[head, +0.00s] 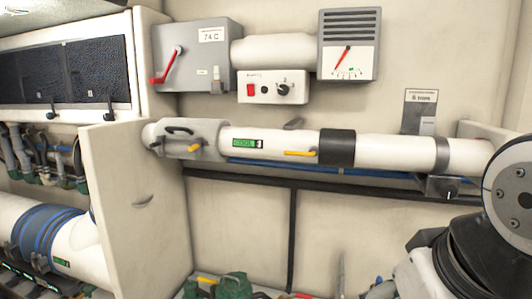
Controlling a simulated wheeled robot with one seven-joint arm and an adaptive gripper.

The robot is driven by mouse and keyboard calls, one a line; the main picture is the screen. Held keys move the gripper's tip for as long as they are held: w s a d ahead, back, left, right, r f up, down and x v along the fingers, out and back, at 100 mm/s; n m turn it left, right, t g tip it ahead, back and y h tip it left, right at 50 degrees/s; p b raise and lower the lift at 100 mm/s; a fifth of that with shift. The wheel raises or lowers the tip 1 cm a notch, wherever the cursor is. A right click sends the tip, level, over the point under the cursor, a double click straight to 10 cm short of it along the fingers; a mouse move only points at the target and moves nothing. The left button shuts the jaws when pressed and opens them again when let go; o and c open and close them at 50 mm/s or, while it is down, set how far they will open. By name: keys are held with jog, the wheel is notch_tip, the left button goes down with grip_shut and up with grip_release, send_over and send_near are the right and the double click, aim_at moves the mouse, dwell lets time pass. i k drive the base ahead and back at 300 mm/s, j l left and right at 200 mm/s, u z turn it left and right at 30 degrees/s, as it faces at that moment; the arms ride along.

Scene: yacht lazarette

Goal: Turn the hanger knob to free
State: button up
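A white pipe (390,148) runs across the middle of the view. Near its right end a grey band (442,154) goes around it. Under the band is a small dark grey box (452,188) with a pale mark on its front; this may be the hanger and its knob, but it is too small to tell how it is set. A black knob (284,89) sits on a white control box (273,87) above the pipe. My arm shows at the lower right, in front of the pipe's right end. My gripper's fingers do not show.
A grey box with a red lever (166,68) and a gauge box (348,45) are on the wall. Yellow levers (300,153) stick out at the pipe. A pale partition (140,200) stands at left. Green fittings (230,286) lie low in the middle.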

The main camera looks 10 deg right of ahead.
aim_at(447, 191)
jog(key=i+l+z, duration=0.1)
jog(key=z, duration=0.6)
jog(key=k+u, duration=0.15)
jog(key=u, duration=0.2)
jog(key=k+j+u, duration=0.1)
jog(key=u, duration=0.25)
jog(key=k+j+u, duration=0.15)
jog(key=u, duration=0.2)
jog(key=k, duration=0.05)
